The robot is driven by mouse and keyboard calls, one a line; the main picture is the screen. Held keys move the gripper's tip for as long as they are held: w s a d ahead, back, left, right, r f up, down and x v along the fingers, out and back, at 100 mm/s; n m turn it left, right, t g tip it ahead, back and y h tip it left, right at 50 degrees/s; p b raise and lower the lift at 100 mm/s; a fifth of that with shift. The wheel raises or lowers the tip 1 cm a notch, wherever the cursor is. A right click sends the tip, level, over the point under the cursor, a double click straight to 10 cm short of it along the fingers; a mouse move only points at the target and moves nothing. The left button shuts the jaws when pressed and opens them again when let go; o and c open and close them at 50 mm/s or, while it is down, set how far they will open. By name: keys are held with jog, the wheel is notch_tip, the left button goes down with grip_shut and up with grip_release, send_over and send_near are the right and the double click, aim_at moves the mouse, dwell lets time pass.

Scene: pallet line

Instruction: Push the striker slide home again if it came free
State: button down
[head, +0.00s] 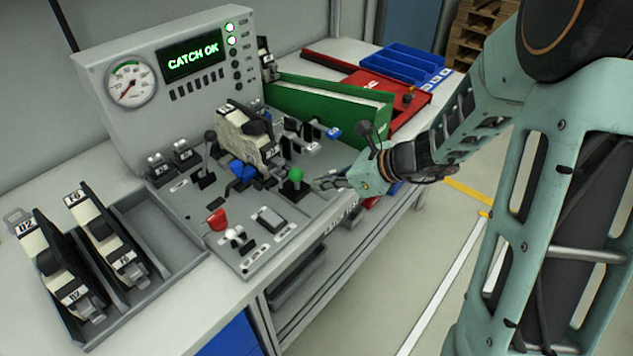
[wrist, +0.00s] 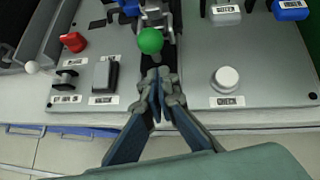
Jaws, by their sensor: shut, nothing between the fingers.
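A green ball knob (head: 295,174) stands at the front of a dark track on the sloping panel, below a clamped black-and-cream latch unit (head: 245,135). It looks like the striker slide's handle, but its label is unreadable. In the wrist view the green knob (wrist: 150,41) sits just beyond my fingertips, slightly left of them. My gripper (head: 325,183) is shut and empty at the panel's front edge; in the wrist view its fingertips (wrist: 158,78) are together over the track's near end, with a small apparent gap to the knob. A green-lit display (head: 192,61) reads CATCH OK.
A red knob (head: 217,219) and a rocker switch (head: 268,219) lie left of the green knob. A grey tray (head: 150,222) holds two more latch units at left. A green bin (head: 325,112) stands behind.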

jog(key=p+v, duration=0.1)
jog(key=v, duration=1)
jog(key=shift+d+f, duration=0.25)
jog(key=shift+f, duration=0.15)
